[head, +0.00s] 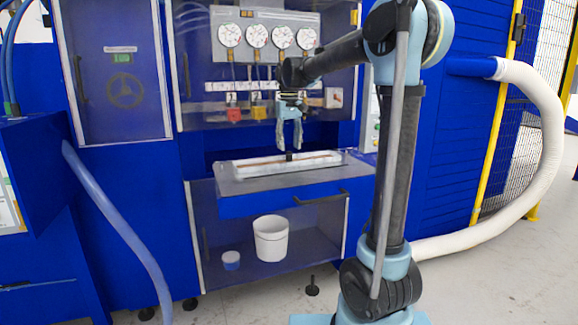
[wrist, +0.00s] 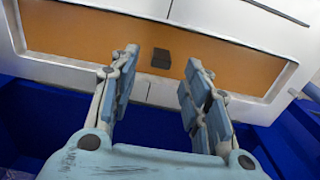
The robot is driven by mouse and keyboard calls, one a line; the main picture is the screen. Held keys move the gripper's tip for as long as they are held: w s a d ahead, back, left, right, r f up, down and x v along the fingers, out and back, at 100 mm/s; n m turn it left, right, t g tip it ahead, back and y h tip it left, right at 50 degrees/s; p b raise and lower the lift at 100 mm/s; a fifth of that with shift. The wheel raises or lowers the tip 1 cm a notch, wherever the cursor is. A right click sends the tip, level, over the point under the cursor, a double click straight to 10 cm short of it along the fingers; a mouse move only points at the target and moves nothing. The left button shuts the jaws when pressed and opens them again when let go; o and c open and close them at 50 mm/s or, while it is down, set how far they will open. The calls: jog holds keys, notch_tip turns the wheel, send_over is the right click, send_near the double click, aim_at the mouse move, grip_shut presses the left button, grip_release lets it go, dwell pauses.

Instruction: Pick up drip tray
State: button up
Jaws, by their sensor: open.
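The drip tray (head: 262,168) is a long, light-rimmed tray with a brown inside and a small dark knob (head: 289,156) near its middle. It lies on the blue pull-out drawer (head: 262,204) of the machine. In the wrist view, the tray's orange-brown floor (wrist: 235,65) and pale rim run across the top, with the dark square knob (wrist: 161,58) between the fingertips in the picture. My gripper (head: 289,147) points down above the tray, open and empty; it also shows in the wrist view (wrist: 174,62). The fingers appear apart from the knob.
A white bucket (head: 271,240) and a small white-and-blue container (head: 231,260) stand in the compartment below. The drawer has a dark handle (head: 322,197). A white hose (head: 545,150) curves at right.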

aim_at(289, 153)
jog(key=shift+s+f, duration=0.1)
jog(key=shift+f, duration=2.25)
jog(key=shift+c, duration=0.3)
grip_shut()
